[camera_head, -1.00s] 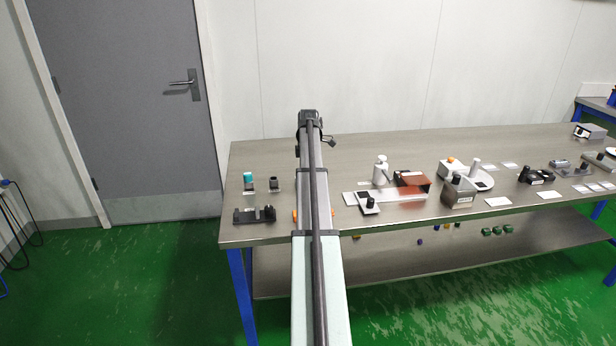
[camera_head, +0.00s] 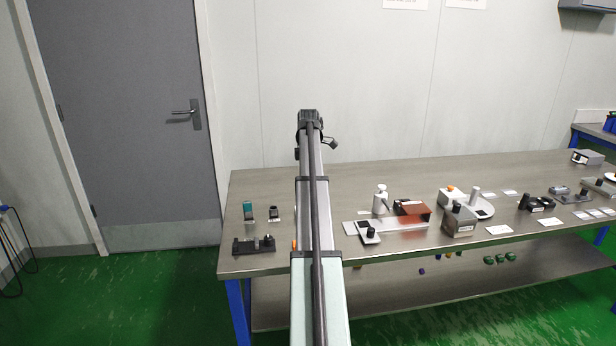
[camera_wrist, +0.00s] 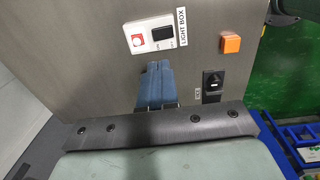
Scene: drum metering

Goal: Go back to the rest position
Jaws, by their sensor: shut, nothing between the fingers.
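My arm runs up the middle of the head view, over the steel table (camera_head: 330,178), and its dark far end is in front of the wall. The fingers cannot be made out there. In the wrist view my gripper (camera_wrist: 158,66) shows as two blue-grey fingers pressed together, with nothing between them. They point at a grey surface with a white plate (camera_wrist: 156,34) marked LIGHT BOX, carrying a red button and a black switch. An orange square (camera_wrist: 231,43) and a black switch (camera_wrist: 212,82) are to the right. Whether the fingertips touch the surface cannot be told.
On the table stand a white pump bottle (camera_head: 380,200), a brown-red block (camera_head: 413,211), a grey box (camera_head: 459,220), a white round dish (camera_head: 482,209) and a black holder (camera_head: 254,246). A grey door (camera_head: 130,120) is at the left. Blue bins (camera_wrist: 300,140) show in the wrist view.

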